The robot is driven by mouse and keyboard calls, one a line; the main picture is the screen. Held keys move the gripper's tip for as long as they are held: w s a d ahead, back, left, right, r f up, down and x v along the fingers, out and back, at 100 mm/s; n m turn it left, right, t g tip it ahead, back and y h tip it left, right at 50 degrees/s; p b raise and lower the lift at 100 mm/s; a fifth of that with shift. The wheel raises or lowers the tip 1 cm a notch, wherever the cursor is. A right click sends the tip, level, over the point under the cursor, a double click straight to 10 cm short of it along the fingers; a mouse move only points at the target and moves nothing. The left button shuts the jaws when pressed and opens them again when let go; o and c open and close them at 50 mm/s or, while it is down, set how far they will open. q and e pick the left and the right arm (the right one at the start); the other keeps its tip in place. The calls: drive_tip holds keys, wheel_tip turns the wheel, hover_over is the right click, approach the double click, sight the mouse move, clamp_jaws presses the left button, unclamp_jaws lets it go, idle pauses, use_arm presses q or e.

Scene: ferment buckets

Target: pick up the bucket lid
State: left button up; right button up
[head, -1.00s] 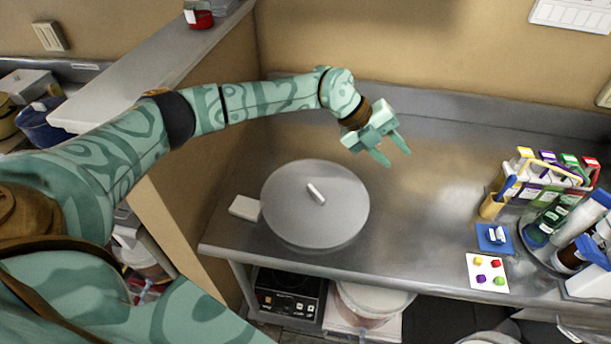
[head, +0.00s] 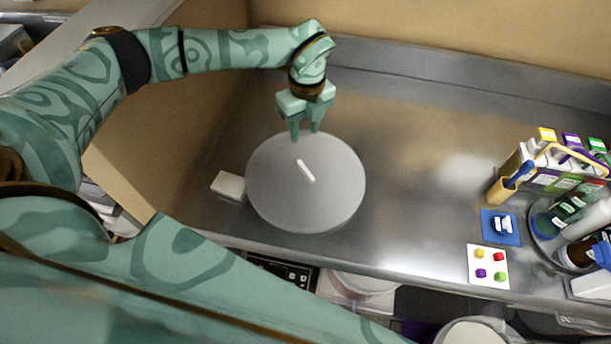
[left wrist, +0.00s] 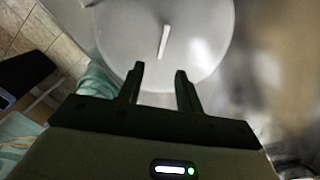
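The bucket lid (head: 285,205) is a round grey disc lying on the steel counter, with a short white bar handle (head: 306,171) at its middle. My left gripper (head: 305,137) points down over the lid's far edge, open and empty, a little behind the handle. In the left wrist view the gripper's two fingers (left wrist: 160,75) are spread apart, with the lid (left wrist: 205,40) beyond them. The handle (left wrist: 163,42) shows ahead of the gap between the fingertips. I cannot tell the exact height above the lid. My right gripper is not in view.
A small white block (head: 229,186) lies at the lid's left edge. The counter between is clear.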

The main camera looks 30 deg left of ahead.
use_arm(q)
drive_tip(key=b, duration=0.6)
hover_over(306, 169)
drive_tip(key=f, duration=0.9)
drive_tip(key=shift+s+a, duration=0.1)
drive_tip(key=shift+a, duration=0.2)
drive_tip(key=f+b, duration=0.6)
drive_tip(key=shift+d, duration=0.3)
drive_tip(key=shift+r, duration=0.2)
drive_tip(key=shift+c, duration=0.5)
clamp_jaws()
